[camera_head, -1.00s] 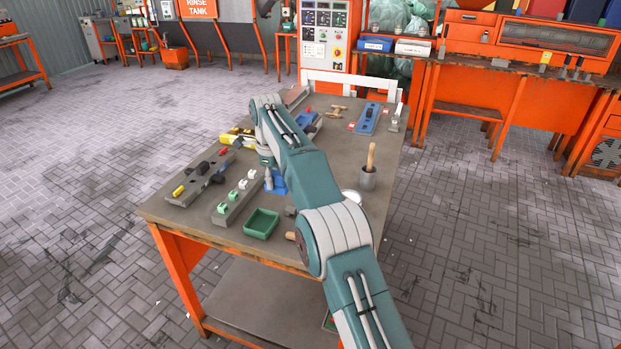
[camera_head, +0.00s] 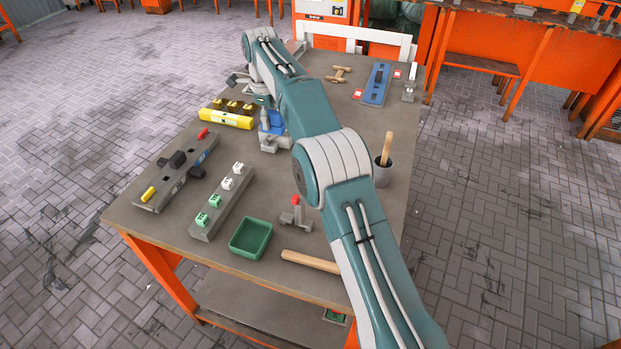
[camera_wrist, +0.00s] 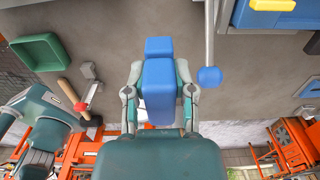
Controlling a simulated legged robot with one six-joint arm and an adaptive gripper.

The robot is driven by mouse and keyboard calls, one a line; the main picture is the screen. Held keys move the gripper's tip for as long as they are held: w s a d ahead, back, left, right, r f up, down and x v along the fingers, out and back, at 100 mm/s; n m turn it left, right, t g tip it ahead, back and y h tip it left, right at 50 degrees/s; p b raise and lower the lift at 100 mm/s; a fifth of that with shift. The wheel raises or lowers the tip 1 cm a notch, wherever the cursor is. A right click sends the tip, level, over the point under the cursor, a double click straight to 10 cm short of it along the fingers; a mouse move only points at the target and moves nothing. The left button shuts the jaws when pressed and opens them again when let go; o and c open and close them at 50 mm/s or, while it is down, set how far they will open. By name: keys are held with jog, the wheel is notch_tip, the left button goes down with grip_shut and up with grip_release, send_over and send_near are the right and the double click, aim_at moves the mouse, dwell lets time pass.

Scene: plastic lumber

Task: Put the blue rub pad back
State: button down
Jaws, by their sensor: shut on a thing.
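The blue pad (camera_wrist: 158,92) is a blocky blue piece in the middle of the wrist view. My gripper (camera_wrist: 160,77) is shut on it, with one grey finger on each side. In the head view, blue (camera_head: 273,122) shows among grey parts at the end of my arm, above the middle of the table; my gripper (camera_head: 270,132) is small and partly hidden there. A long blue holder (camera_head: 376,84) lies at the table's far right, between small red-and-white pieces. I cannot tell whether the pad belongs to it.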

jog(key=shift+s+d+f, duration=0.35)
jog(key=shift+s+d, duration=0.4)
jog(key=s+d+f, duration=0.7)
jog(key=d+f, duration=0.1)
jog(key=shift+s+d+f, duration=0.2)
jog(key=shift+s+f, duration=0.2)
jog(key=shift+f, duration=1.65)
jog(key=shift+c, duration=2.2)
grip_release()
notch_tip(320, 180, up, 12)
